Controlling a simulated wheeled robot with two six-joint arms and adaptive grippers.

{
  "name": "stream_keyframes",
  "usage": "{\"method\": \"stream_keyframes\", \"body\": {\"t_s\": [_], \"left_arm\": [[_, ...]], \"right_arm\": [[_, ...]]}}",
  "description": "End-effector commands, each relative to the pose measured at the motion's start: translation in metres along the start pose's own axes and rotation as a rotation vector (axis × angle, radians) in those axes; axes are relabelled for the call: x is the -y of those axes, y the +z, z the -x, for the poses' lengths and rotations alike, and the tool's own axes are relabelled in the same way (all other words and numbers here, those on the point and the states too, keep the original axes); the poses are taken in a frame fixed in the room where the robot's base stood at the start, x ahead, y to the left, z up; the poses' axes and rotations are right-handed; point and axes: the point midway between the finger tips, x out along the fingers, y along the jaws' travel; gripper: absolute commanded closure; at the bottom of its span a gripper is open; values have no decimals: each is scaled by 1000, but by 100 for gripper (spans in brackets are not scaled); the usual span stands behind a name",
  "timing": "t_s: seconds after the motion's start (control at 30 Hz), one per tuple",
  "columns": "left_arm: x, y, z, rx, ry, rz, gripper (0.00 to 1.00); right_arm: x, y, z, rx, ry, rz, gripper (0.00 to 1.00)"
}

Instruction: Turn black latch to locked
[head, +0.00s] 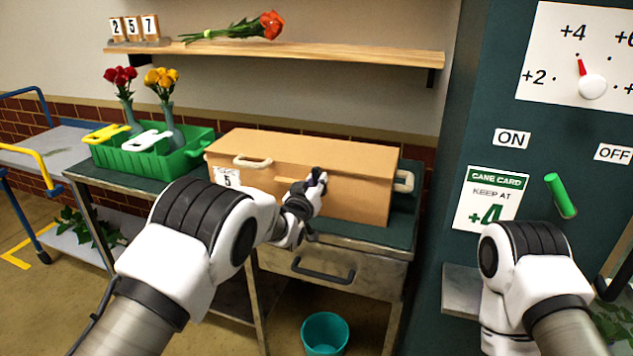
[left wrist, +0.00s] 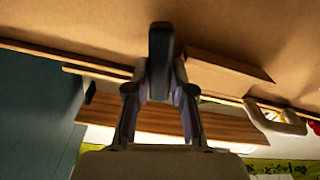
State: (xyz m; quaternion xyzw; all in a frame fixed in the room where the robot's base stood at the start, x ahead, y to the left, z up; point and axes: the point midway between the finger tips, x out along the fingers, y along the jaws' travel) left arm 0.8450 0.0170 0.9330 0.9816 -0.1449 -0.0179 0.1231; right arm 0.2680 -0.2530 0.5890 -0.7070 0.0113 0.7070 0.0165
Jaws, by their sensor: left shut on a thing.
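The tan box (head: 345,195) stands on the green-topped bench with its lid down. My left gripper (head: 314,190) is at the box's front face, near the lid seam. In the left wrist view, the black latch (left wrist: 161,50) is a dark upright bar against the tan face. The two fingers of my left gripper (left wrist: 160,88) are shut on it from both sides. In the head view the gripper hides the latch, so its exact angle there cannot be told. My right arm is at the lower right; its gripper does not show.
A green crate (head: 187,164) with white and yellow items stands left of the box, near vases of red and yellow flowers. Above is a wooden shelf (head: 350,54). At right, a dark panel has a green lever (head: 560,195). A teal bucket (head: 325,332) stands on the floor.

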Motion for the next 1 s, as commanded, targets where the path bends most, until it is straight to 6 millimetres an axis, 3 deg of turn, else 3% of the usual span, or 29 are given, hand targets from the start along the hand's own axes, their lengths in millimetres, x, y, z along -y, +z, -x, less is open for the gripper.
{"method": "stream_keyframes", "body": {"t_s": [0.03, 0.07, 0.1, 0.47, 0.8, 1.0], "left_arm": [[0, 1, 0, 2, -1, 0, 67], [0, 1, 0, 2, -1, 0, 56], [0, 1, 0, 2, -1, 0, 52], [0, 0, 6, 1, 0, -2, 52], [0, 1, 63, 4, -1, -2, 52], [1, 1, 76, 2, -1, -1, 52]], "right_arm": [[0, 0, 0, 0, 0, 0, 100], [0, 0, 0, 0, 0, 0, 100], [0, 0, 0, 0, 0, 0, 100], [0, 0, 0, 0, 0, 0, 100], [0, 0, 0, 0, 0, 0, 100], [0, 0, 0, 0, 0, 0, 100]]}}
